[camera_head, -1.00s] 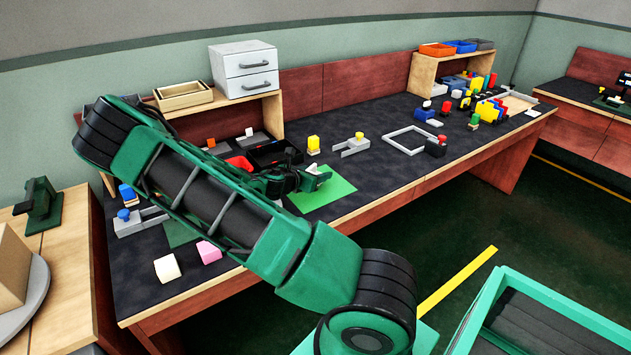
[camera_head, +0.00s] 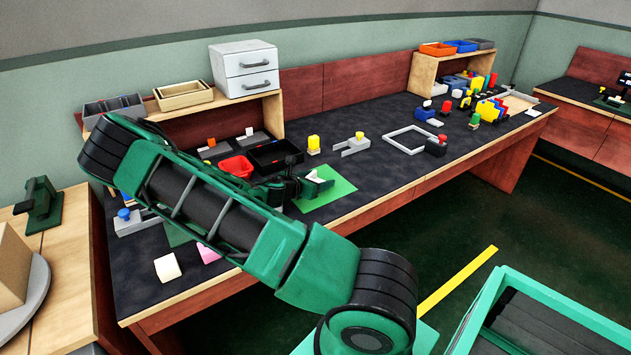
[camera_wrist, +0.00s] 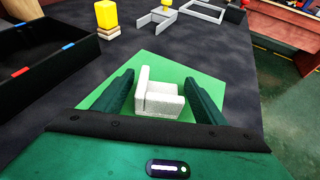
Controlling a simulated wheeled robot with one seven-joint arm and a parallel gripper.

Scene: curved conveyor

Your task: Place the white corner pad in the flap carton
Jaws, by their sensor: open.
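The white corner pad (camera_wrist: 163,100) is a small L-shaped block on a green mat (camera_wrist: 205,78). In the wrist view it stands between the two dark green fingers of my gripper (camera_wrist: 160,77), with gaps on both sides. My gripper is open and low over the mat. In the head view my gripper (camera_head: 316,184) is at the mat, and the pad is mostly hidden by it. A tan box (camera_head: 13,268) at the left edge may be the flap carton. It is cut off by the frame, so no flaps can be made out.
A black divided tray (camera_wrist: 45,60) and a yellow-topped block (camera_wrist: 106,17) stand left of and beyond the mat. A grey bracket (camera_head: 354,147) and a square frame (camera_head: 410,139) lie to the right. A white block (camera_head: 167,268) and a pink one (camera_head: 208,252) sit near the front edge.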

